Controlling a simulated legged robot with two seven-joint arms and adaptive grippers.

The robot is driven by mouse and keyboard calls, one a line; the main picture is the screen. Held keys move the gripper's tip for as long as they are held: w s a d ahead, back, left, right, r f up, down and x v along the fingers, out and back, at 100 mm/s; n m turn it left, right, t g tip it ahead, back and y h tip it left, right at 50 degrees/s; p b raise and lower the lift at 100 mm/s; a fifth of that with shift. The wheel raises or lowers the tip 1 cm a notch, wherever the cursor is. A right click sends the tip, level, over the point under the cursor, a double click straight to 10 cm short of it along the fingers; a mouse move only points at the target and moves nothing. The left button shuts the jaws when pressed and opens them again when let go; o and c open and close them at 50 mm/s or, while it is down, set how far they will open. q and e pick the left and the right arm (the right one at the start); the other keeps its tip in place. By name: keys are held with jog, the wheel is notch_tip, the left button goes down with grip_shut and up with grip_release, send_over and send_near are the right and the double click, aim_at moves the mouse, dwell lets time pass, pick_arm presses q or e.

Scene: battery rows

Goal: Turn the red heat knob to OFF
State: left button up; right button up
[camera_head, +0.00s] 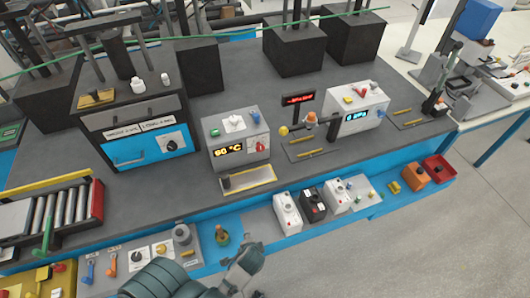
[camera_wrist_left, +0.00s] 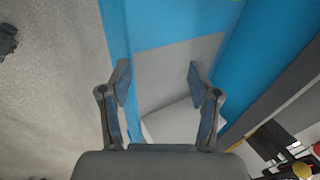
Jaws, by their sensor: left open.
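The red heat knob (camera_head: 261,146) is on the front of a white box (camera_head: 225,161), right of its lit display reading about 60 °C. Its exact pointer direction is too small to read. My left gripper (camera_head: 247,258) is at the bottom of the head view, in front of the bench and well apart from the knob. In the left wrist view, its two fingers (camera_wrist_left: 160,85) are spread with nothing between them, over a grey panel and a pale box. My right gripper is not in view.
A blue lower shelf (camera_head: 291,251) runs along the bench front, with several small switch boxes (camera_head: 313,205) on it. A yellow-edged tray (camera_head: 248,180) lies before the white heater box. A black and blue oven (camera_head: 135,128) stands left. Grey floor is clear at right.

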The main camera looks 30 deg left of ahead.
pick_arm(q)
jog(key=w+r+m+t+y, duration=0.3)
jog(key=w+r+m+y, duration=0.2)
jog(key=w+r+m, duration=0.3)
jog(key=m+t+y, duration=0.4)
jog(key=m+y, duration=0.1)
jog(key=m, duration=0.5)
send_near(261, 149)
jog(key=x, duration=0.8)
jog(key=shift+w+a, duration=0.2)
jog(key=shift+a, duration=0.05)
jog(key=c, duration=1.1)
